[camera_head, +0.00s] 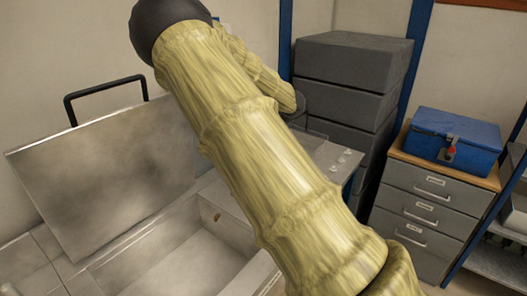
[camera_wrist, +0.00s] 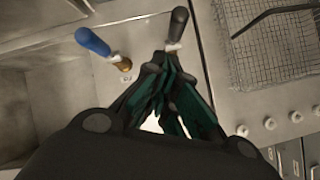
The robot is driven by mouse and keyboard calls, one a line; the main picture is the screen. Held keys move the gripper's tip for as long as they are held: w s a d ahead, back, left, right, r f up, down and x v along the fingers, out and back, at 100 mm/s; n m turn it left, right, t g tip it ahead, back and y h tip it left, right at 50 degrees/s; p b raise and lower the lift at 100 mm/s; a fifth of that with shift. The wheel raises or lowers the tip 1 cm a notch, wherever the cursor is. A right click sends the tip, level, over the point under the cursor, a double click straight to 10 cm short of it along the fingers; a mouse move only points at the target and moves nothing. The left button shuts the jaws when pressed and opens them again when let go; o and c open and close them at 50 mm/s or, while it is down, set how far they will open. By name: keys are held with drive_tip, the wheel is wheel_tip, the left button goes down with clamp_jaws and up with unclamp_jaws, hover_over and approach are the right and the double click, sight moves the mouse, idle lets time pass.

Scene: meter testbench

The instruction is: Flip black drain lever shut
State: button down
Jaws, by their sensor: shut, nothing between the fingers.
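In the wrist view, the black drain lever (camera_wrist: 179,23) has a dark grip standing above a pale metal stem. My gripper (camera_wrist: 165,72) is shut and empty, its fingertips just below the lever's base in the picture. I cannot tell whether they touch it. A blue-handled lever (camera_wrist: 94,42) with a brass fitting is to the left of the black one. In the head view my sleeved arm hides the gripper and both levers.
A wire basket (camera_wrist: 262,45) with a black handle lies right of the levers. White knobs (camera_head: 341,159) line the bench front. A metal lid (camera_head: 105,175) stands raised behind an open basin (camera_head: 190,255). Grey boxes (camera_head: 345,65) and a blue toolbox (camera_head: 452,140) stand beyond.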

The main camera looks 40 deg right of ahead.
drive_tip(key=shift+s+a+r+b, duration=0.1)
drive_tip(key=shift+s+r+b, duration=0.1)
drive_tip(key=shift+r, duration=0.7)
drive_tip(key=shift+s+a+r+b, duration=0.1)
drive_tip(key=shift+s+r+b, duration=0.15)
drive_tip(key=shift+r, duration=0.6)
drive_tip(key=shift+s+r+b, duration=0.15)
drive_tip(key=shift+r+b, duration=0.05)
drive_tip(key=shift+r, duration=0.7)
drive_tip(key=shift+s, duration=0.1)
